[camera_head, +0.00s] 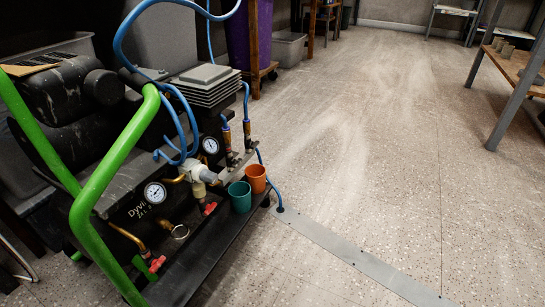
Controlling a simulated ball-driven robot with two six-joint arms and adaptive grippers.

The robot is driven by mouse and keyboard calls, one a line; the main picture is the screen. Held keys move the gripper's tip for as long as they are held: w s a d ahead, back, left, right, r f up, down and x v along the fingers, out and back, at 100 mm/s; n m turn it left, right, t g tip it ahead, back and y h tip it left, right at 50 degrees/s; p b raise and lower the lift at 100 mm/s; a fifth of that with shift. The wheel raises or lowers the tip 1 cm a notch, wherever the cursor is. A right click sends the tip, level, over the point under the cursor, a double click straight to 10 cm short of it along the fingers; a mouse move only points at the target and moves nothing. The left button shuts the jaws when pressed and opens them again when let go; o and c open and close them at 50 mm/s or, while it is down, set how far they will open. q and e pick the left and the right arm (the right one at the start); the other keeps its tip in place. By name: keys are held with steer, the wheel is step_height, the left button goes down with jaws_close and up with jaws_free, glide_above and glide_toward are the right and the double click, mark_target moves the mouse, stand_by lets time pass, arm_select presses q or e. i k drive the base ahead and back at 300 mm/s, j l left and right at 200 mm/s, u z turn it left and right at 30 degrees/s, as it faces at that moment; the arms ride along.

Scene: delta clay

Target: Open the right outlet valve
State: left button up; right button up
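A black compressor with a green tube frame (120,165) stands at the left. Its front carries a lower round gauge (155,193) and an upper round gauge (210,145). One red valve handle (210,209) sits at the right, below a pale regulator (199,172). Another red valve handle (157,264) sits lower left on a brass fitting. Both handles are small, and I cannot tell whether either valve is open. Two blue hoses end in fittings (227,138) on the right side. Neither of my grippers is in view.
A teal cup (240,197) and an orange cup (256,178) stand on the machine's front ledge, close to the right red handle. A metal strip (350,255) lies on the floor. Open floor (400,150) spreads to the right. A wooden-topped bench (515,68) stands far right.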

mark_target(254, 144)
steer(key=i+l+z, duration=0.1)
steer(key=z, duration=0.3)
steer(key=i+l+z, duration=0.1)
steer(key=z, duration=0.3)
steer(key=i+l+z, duration=0.1)
steer(key=z, duration=0.25)
steer(key=i+u, duration=0.2)
steer(key=i, duration=0.3)
steer(key=i+l+u, duration=0.2)
steer(key=i, duration=0.35)
steer(key=i+l+u, duration=0.25)
steer(key=i, duration=0.25)
steer(key=i+l+u, duration=0.2)
steer(key=i, duration=0.3)
steer(key=i+j+u, duration=0.1)
steer(key=i+u, duration=0.15)
steer(key=u, duration=0.2)
steer(key=i+u, duration=0.25)
steer(key=u, duration=0.15)
steer(key=i+l+u, duration=0.15)
steer(key=i+u, duration=0.15)
steer(key=u, duration=0.15)
steer(key=i+l+u, duration=0.15)
steer(key=u, duration=0.25)
steer(key=i+l+u, duration=0.25)
steer(key=u, duration=1.7)
